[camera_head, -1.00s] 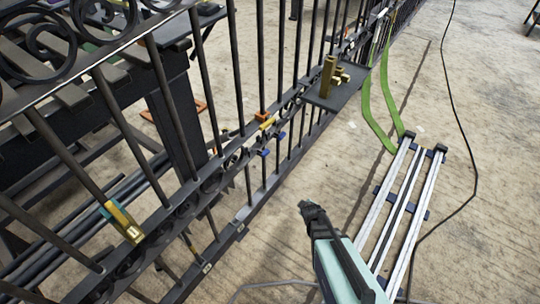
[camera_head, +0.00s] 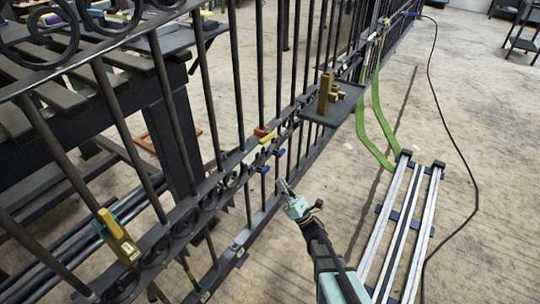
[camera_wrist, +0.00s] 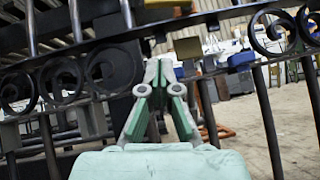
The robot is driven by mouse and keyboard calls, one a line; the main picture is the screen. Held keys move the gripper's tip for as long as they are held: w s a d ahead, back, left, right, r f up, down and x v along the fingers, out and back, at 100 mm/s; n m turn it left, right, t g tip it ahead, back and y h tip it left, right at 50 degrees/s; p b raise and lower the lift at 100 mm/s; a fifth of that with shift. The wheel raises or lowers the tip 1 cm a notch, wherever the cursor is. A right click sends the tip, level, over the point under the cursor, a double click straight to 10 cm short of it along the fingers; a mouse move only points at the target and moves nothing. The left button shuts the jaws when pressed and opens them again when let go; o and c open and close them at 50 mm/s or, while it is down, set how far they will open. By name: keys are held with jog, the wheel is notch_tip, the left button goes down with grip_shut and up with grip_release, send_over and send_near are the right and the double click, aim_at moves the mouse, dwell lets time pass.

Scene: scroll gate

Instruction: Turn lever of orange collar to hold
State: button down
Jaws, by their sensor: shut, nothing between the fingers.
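The orange collar (camera_head: 262,131) sits on a bar of the black gate at its middle rail, small in the head view. A yellow lever-like piece (camera_head: 267,139) is just below it; whether the two are joined is too small to tell.
Blue pieces (camera_head: 280,152) hang along the rail near the collar. A teal collar with a yellow lever (camera_head: 118,236) is at lower left. A dark shelf with brass blocks (camera_head: 326,115) juts from the gate. Pale rails (camera_head: 402,225) and green straps (camera_head: 374,130) lie right.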

aim_at(267, 138)
jog(key=b+x, duration=0.2)
jog(key=x, duration=0.8)
jog(key=shift+w+a, duration=0.1)
jog(key=shift+a, duration=0.05)
jog(key=shift+w+d+r+b, duration=0.15)
jog(key=shift+r+b, duration=0.25)
jog(key=shift+r, duration=0.55)
jog(key=shift+w+d+r+b, duration=0.15)
jog(key=shift+r+b, duration=0.2)
jog(key=shift+r, duration=0.6)
